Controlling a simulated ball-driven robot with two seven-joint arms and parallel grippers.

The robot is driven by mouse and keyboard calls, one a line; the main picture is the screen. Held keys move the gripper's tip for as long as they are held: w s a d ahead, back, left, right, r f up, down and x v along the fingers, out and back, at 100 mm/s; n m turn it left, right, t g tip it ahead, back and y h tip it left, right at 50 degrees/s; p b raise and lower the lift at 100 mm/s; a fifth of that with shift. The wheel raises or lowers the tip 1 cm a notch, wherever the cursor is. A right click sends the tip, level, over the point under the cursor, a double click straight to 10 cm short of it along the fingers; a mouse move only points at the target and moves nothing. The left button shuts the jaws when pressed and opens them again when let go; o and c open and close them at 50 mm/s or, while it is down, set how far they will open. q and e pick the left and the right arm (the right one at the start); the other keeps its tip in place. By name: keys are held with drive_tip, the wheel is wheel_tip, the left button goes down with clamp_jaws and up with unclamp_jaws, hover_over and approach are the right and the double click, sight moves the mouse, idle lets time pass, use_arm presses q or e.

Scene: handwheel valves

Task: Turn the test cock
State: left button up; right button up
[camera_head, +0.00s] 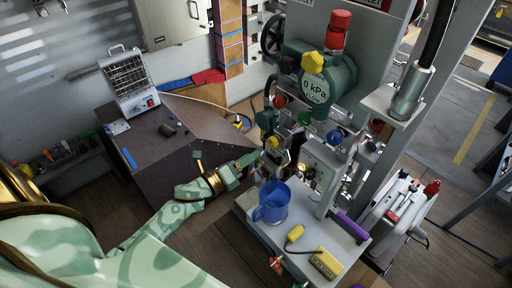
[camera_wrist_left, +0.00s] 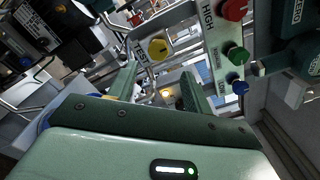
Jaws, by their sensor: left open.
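In the head view, my left gripper (camera_head: 253,160) reaches in from the left, close to a small yellow knob (camera_head: 272,142) on the pipework. Whether it touches the knob cannot be told. Nearby are a red knob (camera_wrist_left: 234,9) labelled HIGH, a green knob (camera_wrist_left: 236,55) and a blue knob (camera_wrist_left: 238,84).
A blue mug (camera_head: 271,203) and a yellow device (camera_head: 326,263) stand on a grey bench below the pipework. A teal gauge housing (camera_head: 343,80) reading 0 kPa is above. A dark cabinet (camera_head: 160,165) stands left, near my left arm.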

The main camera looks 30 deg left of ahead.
sight(270, 144)
use_arm(q)
drive_tip(key=shift+b+x, duration=0.35)
drive_tip(key=shift+x, duration=3.4)
drive_tip(key=shift+f, duration=0.1)
drive_tip(key=c, duration=0.7)
